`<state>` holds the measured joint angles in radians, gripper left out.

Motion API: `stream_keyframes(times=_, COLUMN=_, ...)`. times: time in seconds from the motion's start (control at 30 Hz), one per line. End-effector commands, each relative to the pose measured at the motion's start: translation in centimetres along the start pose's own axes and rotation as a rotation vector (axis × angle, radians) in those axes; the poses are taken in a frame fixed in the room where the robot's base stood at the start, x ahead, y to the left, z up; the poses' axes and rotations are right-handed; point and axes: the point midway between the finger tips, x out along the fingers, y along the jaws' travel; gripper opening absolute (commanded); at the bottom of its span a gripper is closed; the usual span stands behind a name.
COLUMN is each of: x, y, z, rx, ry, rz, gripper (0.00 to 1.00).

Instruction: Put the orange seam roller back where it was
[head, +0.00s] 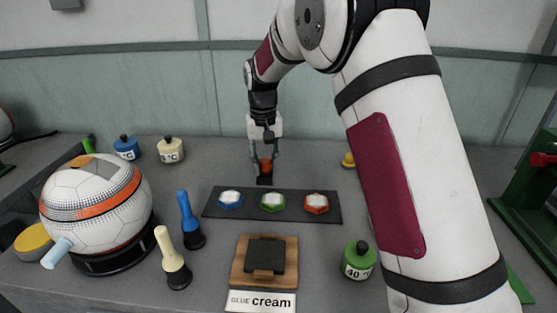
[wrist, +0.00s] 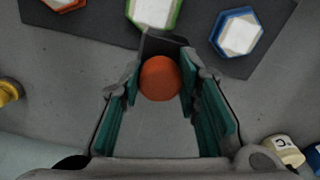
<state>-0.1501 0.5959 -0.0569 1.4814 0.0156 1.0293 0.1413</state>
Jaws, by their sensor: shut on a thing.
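The orange seam roller (head: 266,166) is upright, its rounded orange end up and a black part below. In the wrist view the orange end (wrist: 160,78) sits between my gripper's (wrist: 160,90) teal-padded fingers. My gripper (head: 266,158) is shut on it, pointing down just behind the dark mat. The roller's black lower part (wrist: 163,43) is close to the mat's back edge. I cannot tell whether it touches the table. A blue-handled tool (head: 187,213) and a cream-handled tool (head: 167,245), both with black ends, stand front left.
The dark mat (head: 325,213) holds blue, green and red hexagonal dishes. A ball (head: 105,190) sits on a black stand at left. A wooden block with a black pad (head: 265,254) is in front, behind a "GLUE cream" sign (head: 261,302). A green bottle (head: 359,262) stands near my arm.

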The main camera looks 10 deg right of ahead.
Motion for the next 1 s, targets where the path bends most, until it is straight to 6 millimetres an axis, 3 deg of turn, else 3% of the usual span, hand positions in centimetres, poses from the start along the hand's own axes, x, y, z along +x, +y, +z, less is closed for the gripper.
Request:
stream_keyframes(times=0.2, x=0.9, y=3.1, z=-4.7, rx=0.003, ry=0.002, rz=0.001, gripper=0.04)
stream_keyframes(times=0.4, x=1.3, y=5.0, z=-7.7, rx=0.001, ry=0.001, rz=0.001, gripper=0.04)
stream_keyframes(times=0.63, x=1.6, y=5.7, z=-8.7, rx=-0.001, ry=-0.001, rz=0.000, gripper=0.04)
stream_keyframes(times=0.9, x=4.6, y=5.6, z=-8.5, rx=-0.001, ry=-0.001, rz=0.000, gripper=0.04)
stream_keyframes(times=1.0, x=4.9, y=5.6, z=-8.5, rx=-0.001, ry=0.002, rz=0.000, gripper=0.04)
